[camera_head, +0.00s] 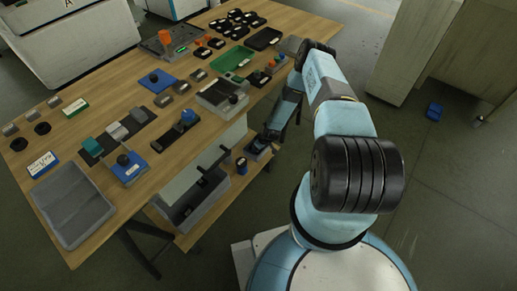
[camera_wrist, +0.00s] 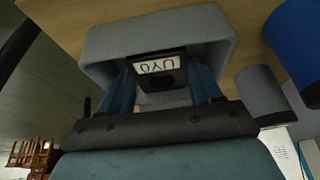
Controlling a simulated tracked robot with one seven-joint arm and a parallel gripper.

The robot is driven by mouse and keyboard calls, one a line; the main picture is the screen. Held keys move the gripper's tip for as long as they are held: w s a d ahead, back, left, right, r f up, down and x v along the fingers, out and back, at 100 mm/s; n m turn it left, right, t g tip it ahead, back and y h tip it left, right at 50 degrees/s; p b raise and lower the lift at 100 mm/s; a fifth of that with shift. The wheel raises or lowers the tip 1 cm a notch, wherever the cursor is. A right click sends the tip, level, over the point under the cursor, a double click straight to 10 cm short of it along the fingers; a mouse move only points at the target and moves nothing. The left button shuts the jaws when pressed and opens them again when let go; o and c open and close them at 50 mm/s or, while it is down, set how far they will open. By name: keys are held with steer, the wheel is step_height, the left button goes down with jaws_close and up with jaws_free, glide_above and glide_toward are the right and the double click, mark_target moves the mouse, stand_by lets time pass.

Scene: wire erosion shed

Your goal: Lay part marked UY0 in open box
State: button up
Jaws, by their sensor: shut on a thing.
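The part marked UY0 (camera_wrist: 158,66) is dark with a white label, which reads upside down in the wrist view. My gripper (camera_wrist: 162,82) is shut on it, with a blue finger on each side. Directly beyond the part is a grey open box (camera_wrist: 101,42) with raised walls. The part overlaps the box opening; I cannot tell whether it touches the floor of the box. In the head view my gripper (camera_head: 268,135) is low beside the table, over the right end of the lower shelf, where its details are too small and dark to make out.
A blue cylinder (camera_wrist: 292,40) and a grey cylinder (camera_wrist: 259,92) stand close to the right of the box. The lower shelf also holds a larger grey bin (camera_head: 180,219). The tabletop above carries many parts, a green tray (camera_head: 231,59) and an empty grey tray (camera_head: 73,207).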

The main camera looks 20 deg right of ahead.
steer(key=shift+f, duration=0.65)
steer(key=o, duration=1.6)
steer(key=v, duration=1.2)
